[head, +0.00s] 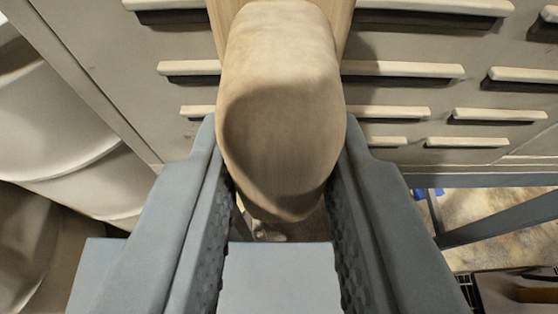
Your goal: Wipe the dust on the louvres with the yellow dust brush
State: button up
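My gripper (280,150) points up the picture, its two blue-grey fingers pressed on either side of a tan wooden handle. This looks like the handle of the dust brush (278,75), with its rounded end facing me. The brush's head and bristles are hidden behind the handle, and I see no yellow on it. Ahead is a grey panel with rows of pale louvres, some to the left (188,68) and some to the right (402,69) of the brush. I cannot make out dust on them, nor whether the bristles touch them.
Large pale rounded cylinders (60,125) stand close on the left, beside the panel's edge. Below the panel at right are a blue-grey frame bar (500,218), a stained floor (500,255) and a dark object (515,290) in the corner.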

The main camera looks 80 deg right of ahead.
aim_at(286, 134)
jog(key=shift+s+r, duration=0.1)
jog(key=shift+r, duration=0.65)
jog(key=s+r, duration=0.1)
jog(key=s, duration=0.9)
jog(key=shift+s+d+r, duration=0.2)
jog(key=shift+d+r, duration=0.1)
jog(key=shift+d, duration=0.15)
jog(key=shift+w, duration=1.9)
jog(key=shift+c, duration=0.4)
jog(key=shift+w+a, duration=0.2)
jog(key=shift+w, duration=1.5)
jog(key=shift+w+a, duration=0.2)
jog(key=shift+w, duration=1.45)
jog(key=shift+d+r, duration=0.1)
jog(key=shift+r, duration=0.6)
jog(key=s, duration=1)
jog(key=shift+s+d, duration=0.3)
jog(key=shift+d, duration=0.1)
